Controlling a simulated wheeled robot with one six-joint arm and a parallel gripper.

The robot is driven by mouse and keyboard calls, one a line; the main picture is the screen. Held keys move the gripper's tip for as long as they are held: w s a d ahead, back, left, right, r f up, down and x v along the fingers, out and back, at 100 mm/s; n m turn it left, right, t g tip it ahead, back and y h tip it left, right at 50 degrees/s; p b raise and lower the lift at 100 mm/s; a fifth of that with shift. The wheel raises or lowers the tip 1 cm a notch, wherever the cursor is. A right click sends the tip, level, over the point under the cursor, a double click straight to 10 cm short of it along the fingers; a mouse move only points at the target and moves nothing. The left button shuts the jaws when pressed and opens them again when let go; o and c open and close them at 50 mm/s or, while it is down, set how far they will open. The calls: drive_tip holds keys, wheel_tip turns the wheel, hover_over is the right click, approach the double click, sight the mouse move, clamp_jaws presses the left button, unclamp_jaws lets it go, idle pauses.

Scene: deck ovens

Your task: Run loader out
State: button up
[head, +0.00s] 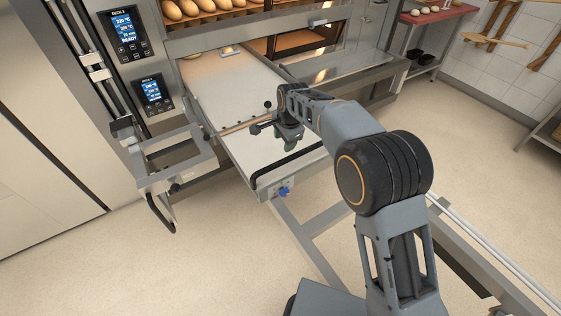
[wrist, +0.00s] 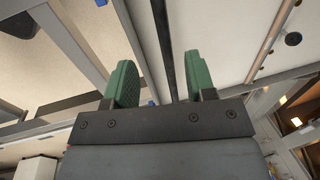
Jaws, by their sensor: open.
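The loader (head: 262,95) is a pale, flat belt in a metal frame, with its far end at the deck oven's opening and its near end out over the floor. A black bar (head: 288,165) runs across its near end; it also shows in the wrist view (wrist: 164,35). My gripper (head: 291,146) is above the loader, close to the bar. In the wrist view my gripper (wrist: 160,78) has its two green fingers apart, with the bar lined up in the gap. I cannot tell whether the bar is at finger depth. Nothing is held.
A metal bracket (head: 178,160) with a handle juts out left of the loader. Oven control panels (head: 125,32) are above it. A blue knob (head: 284,191) is on the loader's near end. Bread loaves (head: 200,8) fill an upper deck. Floor at front left is clear.

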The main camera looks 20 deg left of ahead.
sight(280, 161)
drive_tip(key=f, duration=0.4)
drive_tip(key=w+a+f, duration=0.1)
drive_tip(key=f, duration=0.3)
drive_tip(key=a+f, duration=0.1)
drive_tip(key=f, duration=0.4)
drive_tip(key=shift+w, duration=0.25)
clamp_jaws()
